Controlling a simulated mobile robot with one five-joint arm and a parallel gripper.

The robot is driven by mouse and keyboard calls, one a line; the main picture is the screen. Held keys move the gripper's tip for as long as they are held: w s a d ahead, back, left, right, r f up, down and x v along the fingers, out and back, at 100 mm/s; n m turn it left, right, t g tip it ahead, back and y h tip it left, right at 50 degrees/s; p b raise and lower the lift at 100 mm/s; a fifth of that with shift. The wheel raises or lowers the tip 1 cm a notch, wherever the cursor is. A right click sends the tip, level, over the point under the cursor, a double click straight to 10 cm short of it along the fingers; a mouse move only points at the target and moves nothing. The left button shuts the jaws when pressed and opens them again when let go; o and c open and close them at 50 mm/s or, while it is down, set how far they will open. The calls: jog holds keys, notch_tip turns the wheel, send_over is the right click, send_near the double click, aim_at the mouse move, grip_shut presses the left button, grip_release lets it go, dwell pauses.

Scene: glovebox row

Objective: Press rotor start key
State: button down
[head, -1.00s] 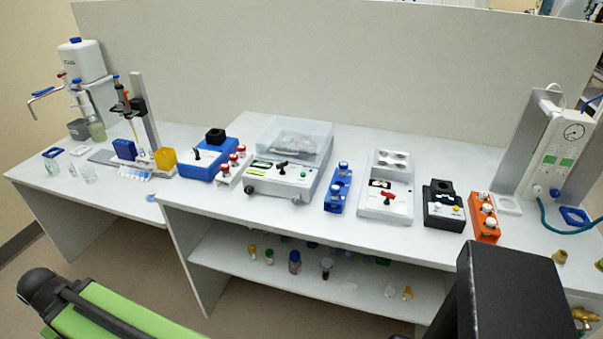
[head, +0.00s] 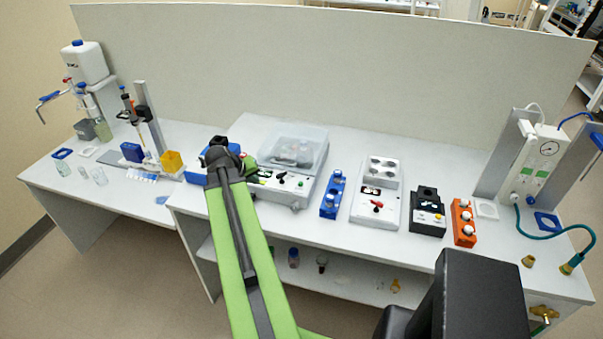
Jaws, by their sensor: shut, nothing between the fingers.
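A white bench instrument with a clear lid (head: 293,146), with what looks like a rotor under it, stands near the middle of the bench. Its front panel (head: 285,180) carries a dark knob and small marks or keys; they are too small to tell which one is the start key. My green arm reaches up from the bottom of the picture, and its dark far end covers the panel's left part and the bench beside it. My gripper's fingers do not show; they are hidden or out of the picture.
Right of the instrument stand a blue vial rack (head: 333,196), a white unit with a red knob (head: 376,203), a black box (head: 428,213) and an orange rack (head: 464,222). A blue device (head: 195,178) is partly behind my arm. A back panel (head: 330,85) closes the bench's rear.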

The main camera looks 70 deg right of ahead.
notch_tip(320, 180, up, 6)
jog(key=m+g+h+p, duration=0.1)
jog(key=m+g+p, duration=0.1)
jog(key=p, duration=0.1)
send_over(301, 184)
jog(key=shift+w+a+r, duration=0.15)
jog(key=shift+w+a, duration=0.05)
jog(key=shift+w, duration=0.05)
jog(key=shift+b, duration=0.3)
notch_tip(301, 184, down, 9)
jog(key=b, duration=0.8)
jog(key=shift+b, duration=0.3)
jog(key=shift+r, duration=0.1)
jog(key=shift+f+b, duration=0.4)
jog(key=shift+f, duration=0.05)
